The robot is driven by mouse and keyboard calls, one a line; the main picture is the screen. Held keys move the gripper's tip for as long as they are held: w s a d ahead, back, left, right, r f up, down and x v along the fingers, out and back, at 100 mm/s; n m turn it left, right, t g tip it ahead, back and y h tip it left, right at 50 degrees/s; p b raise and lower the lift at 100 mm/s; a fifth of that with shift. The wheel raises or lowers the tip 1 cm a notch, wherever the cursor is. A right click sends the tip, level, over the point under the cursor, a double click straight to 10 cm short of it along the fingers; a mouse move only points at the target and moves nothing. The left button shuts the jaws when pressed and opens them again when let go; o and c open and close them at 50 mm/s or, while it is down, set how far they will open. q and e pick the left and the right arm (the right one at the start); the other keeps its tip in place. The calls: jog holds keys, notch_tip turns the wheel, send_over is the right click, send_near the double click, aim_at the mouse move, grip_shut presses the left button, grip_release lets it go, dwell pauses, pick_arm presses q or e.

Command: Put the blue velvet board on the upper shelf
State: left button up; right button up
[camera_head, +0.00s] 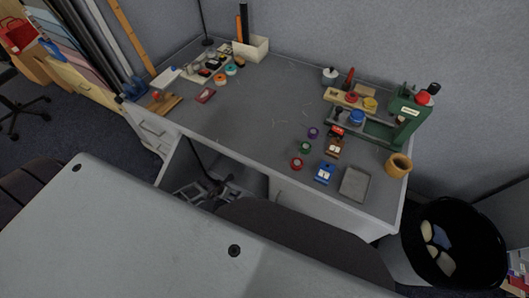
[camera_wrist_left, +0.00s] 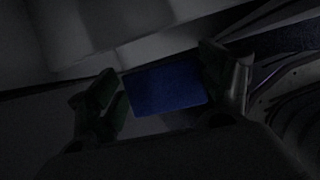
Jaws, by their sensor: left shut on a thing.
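The blue velvet board (camera_wrist_left: 165,86) shows in the left wrist view as a flat, dark blue rectangle, slightly tilted. My left gripper (camera_wrist_left: 163,95) is shut on it, with one finger on each side of the board. The right finger overlaps the board's right edge, and the picture is too dark to show the left contact clearly. I cannot make out the board in the head view. I cannot pick out the upper shelf with certainty. My right gripper is in neither view.
The grey desk (camera_head: 250,112) holds tape rolls, a green press (camera_head: 407,108), a grey tray (camera_head: 354,184) and a white box (camera_head: 251,48). Its middle is mostly clear. A black bin (camera_head: 480,225) stands right. Pale panels (camera_wrist_left: 90,35) lie above the board in the wrist view.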

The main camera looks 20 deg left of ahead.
pick_arm(q)
jog(key=shift+a+f, duration=0.2)
jog(key=shift+a, duration=0.1)
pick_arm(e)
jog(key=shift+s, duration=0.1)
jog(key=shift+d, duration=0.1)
pick_arm(q)
jog(key=shift+w, duration=0.15)
jog(key=shift+w+d, duration=0.1)
jog(key=shift+w, duration=0.5)
jog(key=w, duration=0.3)
jog(key=w+b, duration=0.1)
jog(key=w, duration=0.5)
jog(key=shift+d, duration=0.4)
jog(key=w, duration=0.3)
jog(key=w+b, duration=0.1)
jog(key=shift+w+d, duration=0.25)
jog(key=shift+w, duration=0.75)
jog(key=shift+w+d, duration=0.1)
jog(key=shift+w, duration=0.15)
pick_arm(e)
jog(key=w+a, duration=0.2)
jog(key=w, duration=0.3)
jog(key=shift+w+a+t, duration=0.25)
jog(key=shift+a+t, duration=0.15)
